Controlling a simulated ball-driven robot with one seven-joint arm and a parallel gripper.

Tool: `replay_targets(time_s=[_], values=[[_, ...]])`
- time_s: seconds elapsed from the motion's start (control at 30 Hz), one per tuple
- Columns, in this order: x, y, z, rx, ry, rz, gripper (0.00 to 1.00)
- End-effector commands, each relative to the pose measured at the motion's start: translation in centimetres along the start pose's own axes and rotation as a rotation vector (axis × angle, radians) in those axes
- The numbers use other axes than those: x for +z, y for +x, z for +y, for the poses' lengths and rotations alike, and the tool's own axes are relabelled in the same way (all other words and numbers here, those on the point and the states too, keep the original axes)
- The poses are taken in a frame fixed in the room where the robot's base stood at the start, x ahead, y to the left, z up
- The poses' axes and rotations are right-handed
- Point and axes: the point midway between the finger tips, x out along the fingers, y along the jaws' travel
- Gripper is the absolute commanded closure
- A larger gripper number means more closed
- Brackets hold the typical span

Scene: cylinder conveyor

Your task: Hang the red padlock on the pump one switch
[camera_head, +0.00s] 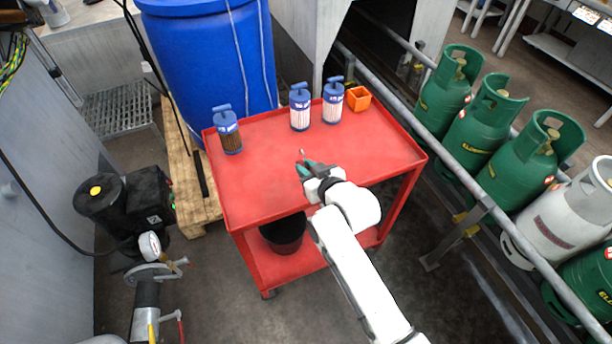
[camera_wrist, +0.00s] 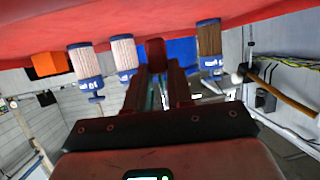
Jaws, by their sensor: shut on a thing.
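My gripper (camera_head: 306,165) is over the red cart top near its middle. In the wrist view my gripper (camera_wrist: 157,85) is shut on a small dark red block, the padlock (camera_wrist: 155,54), which sticks out past the fingertips. In the head view only a thin light tip shows by the fingers, and the padlock's body cannot be told apart from the red cart top. A black pump motor (camera_head: 122,203) with a yellow cap stands at the left, with a small green light on its right side. I cannot make out a labelled pump one switch.
The red cart (camera_head: 265,155) carries a brown-filled filter (camera_head: 228,132), two white filters (camera_head: 300,108) (camera_head: 332,102) and an orange box (camera_head: 358,98). A blue barrel (camera_head: 210,55) stands behind. A railing and green gas cylinders (camera_head: 470,125) line the right. A gauge (camera_head: 150,245) and pipes are front left.

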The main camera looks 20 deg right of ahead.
Motion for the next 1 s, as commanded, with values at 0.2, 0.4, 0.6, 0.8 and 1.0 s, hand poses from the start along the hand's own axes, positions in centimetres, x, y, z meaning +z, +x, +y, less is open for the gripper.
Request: replay_targets(time_s=[0.2,0.4,0.6,0.8,1.0], values=[[-2.5,-5.3,0.6,0.002,0.003,0.000,1.00],[-2.9,-10.1,1.2,0.001,0.002,-0.003,1.00],[-3.1,-13.7,1.7,0.001,0.001,-0.003,1.00],[-3.2,-15.4,1.9,0.001,0.001,-0.004,1.00],[-3.1,-15.7,2.0,0.002,0.002,-0.004,1.00]])
